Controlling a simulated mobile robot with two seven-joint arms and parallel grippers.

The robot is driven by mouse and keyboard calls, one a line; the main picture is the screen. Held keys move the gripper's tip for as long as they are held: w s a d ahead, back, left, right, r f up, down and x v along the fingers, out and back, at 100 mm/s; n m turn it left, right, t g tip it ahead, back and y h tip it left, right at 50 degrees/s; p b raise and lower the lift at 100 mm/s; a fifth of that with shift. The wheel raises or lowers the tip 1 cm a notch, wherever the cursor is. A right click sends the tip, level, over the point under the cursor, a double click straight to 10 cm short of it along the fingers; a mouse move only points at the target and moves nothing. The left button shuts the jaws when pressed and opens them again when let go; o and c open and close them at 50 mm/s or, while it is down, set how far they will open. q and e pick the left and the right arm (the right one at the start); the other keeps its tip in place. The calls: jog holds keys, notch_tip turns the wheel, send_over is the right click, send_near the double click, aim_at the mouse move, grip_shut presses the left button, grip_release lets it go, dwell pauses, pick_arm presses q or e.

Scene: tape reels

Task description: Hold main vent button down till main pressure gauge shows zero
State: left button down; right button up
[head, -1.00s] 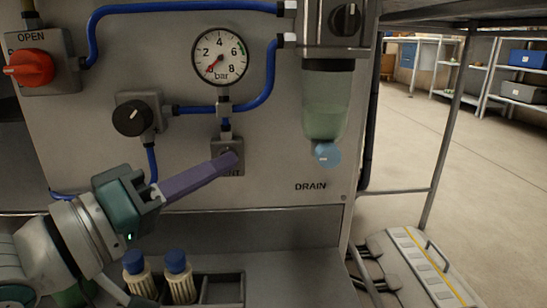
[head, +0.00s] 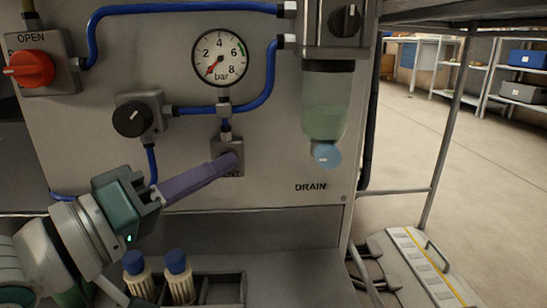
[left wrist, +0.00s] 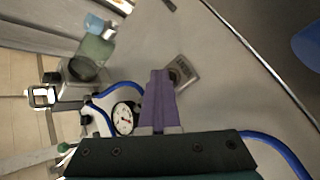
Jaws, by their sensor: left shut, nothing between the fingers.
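The vent button's grey box (head: 228,172), with its label partly covered, sits on the panel below the gauge; it also shows in the left wrist view (left wrist: 188,70). My left gripper (head: 230,162) is shut and empty, its purple fingers reaching up right to the box. The fingertips (left wrist: 160,76) cover the button in the head view, so I cannot tell how far it is pressed. The round white pressure gauge (head: 220,57) has its red needle pointing lower left, at or near zero. The gauge also shows in the left wrist view (left wrist: 124,118). My right gripper is not in view.
A black knob (head: 132,119) and a red knob (head: 29,69) marked OPEN are at the left. A filter bowl (head: 325,100) with a blue drain knob (head: 326,154) hangs at the right. Blue-capped bottles (head: 178,275) stand below, close to my arm.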

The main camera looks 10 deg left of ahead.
pick_arm(q)
jog(key=shift+s+d+p, duration=0.2)
jog(key=shift+s+p, duration=0.35)
jog(key=shift+s, duration=0.15)
jog(key=shift+r, duration=0.1)
jog(key=shift+s+d+p, duration=0.25)
jog(key=shift+s+p, duration=0.3)
jog(key=shift+s, duration=0.25)
jog(key=shift+s+d+p, duration=0.2)
jog(key=shift+s+p, duration=0.35)
jog(key=shift+s, duration=0.25)
jog(key=shift+s+d+p, duration=0.25)
jog(key=shift+s+p, duration=0.3)
jog(key=shift+s, duration=0.25)
